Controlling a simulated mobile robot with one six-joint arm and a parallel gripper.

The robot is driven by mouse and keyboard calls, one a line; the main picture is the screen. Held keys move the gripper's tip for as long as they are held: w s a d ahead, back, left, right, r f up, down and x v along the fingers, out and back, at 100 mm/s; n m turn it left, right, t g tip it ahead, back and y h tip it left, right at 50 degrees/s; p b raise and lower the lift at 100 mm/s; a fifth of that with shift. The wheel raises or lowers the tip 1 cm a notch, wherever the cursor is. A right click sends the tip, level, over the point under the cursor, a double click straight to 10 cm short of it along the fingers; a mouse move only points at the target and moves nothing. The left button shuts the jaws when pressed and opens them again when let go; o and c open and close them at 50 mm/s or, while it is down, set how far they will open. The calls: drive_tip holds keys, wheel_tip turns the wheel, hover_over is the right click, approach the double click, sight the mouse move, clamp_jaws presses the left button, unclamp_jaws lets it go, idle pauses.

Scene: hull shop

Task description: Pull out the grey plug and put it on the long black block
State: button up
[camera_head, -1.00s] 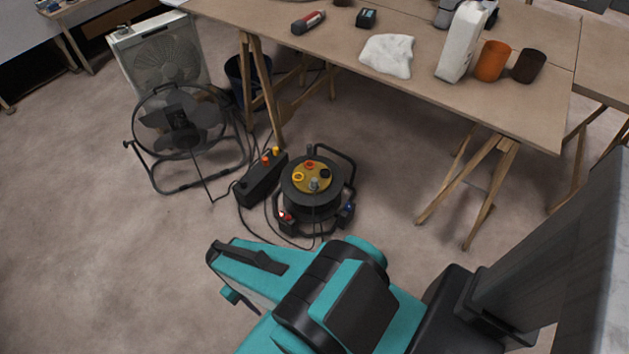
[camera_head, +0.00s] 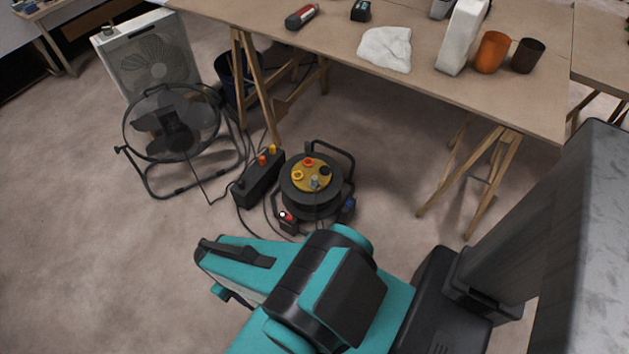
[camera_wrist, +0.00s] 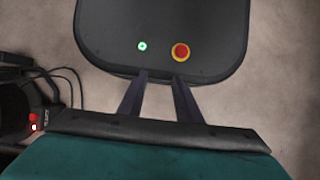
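The grey plug (camera_head: 315,182) stands in the front socket of the yellow-topped face of a black cable reel (camera_head: 311,206) on the floor. A yellow, a red and a black socket or plug sit around it. The long black block (camera_head: 251,196) lies on the floor just left of the reel, with an orange and a yellow plug at its far end. In the wrist view my gripper (camera_wrist: 161,77) has its two fingers apart with nothing between them. It is away from the plug; the reel's red-lit switch box (camera_wrist: 35,123) shows at the left edge there.
A black floor fan (camera_head: 172,128) and a white box fan (camera_head: 148,62) stand left of the block. A trestle table (camera_head: 420,88) stands behind, with a white cloth, bottle and cups. Cables lie around the reel. The floor at left is clear.

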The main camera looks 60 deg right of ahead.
drive_tip(key=shift+o, duration=0.5)
drive_tip(key=shift+a, duration=0.1)
drive_tip(key=o, duration=0.3)
drive_tip(key=w+d+f+m+t+b, duration=0.1)
drive_tip(key=w+d+f+m+b, duration=0.2)
drive_tip(key=w+d, duration=0.45)
drive_tip(key=w+d+f+m+t+y+b, duration=0.1)
drive_tip(key=w+d+m+b, duration=0.25)
drive_tip(key=d+b, duration=0.45)
drive_tip(key=w+d+f+m+t+b, duration=0.1)
drive_tip(key=w+d+f+m+b, duration=0.15)
drive_tip(key=w+d, duration=0.6)
drive_tip(key=s+d+r+m+b, duration=0.1)
drive_tip(key=s+d+m+b, duration=0.1)
drive_tip(key=d, duration=0.9)
drive_tip(key=s+d+r+m+t+b, duration=0.1)
drive_tip(key=s+d+m+b, duration=0.2)
drive_tip(key=d, duration=0.9)
drive_tip(key=s+d+r+m+t+h+b, duration=0.1)
drive_tip(key=d+m+b, duration=0.3)
drive_tip(key=d, duration=0.7)
drive_tip(key=shift+s+d+r, duration=0.35)
drive_tip(key=shift+s+r, duration=0.05)
drive_tip(key=shift+s, duration=0.3)
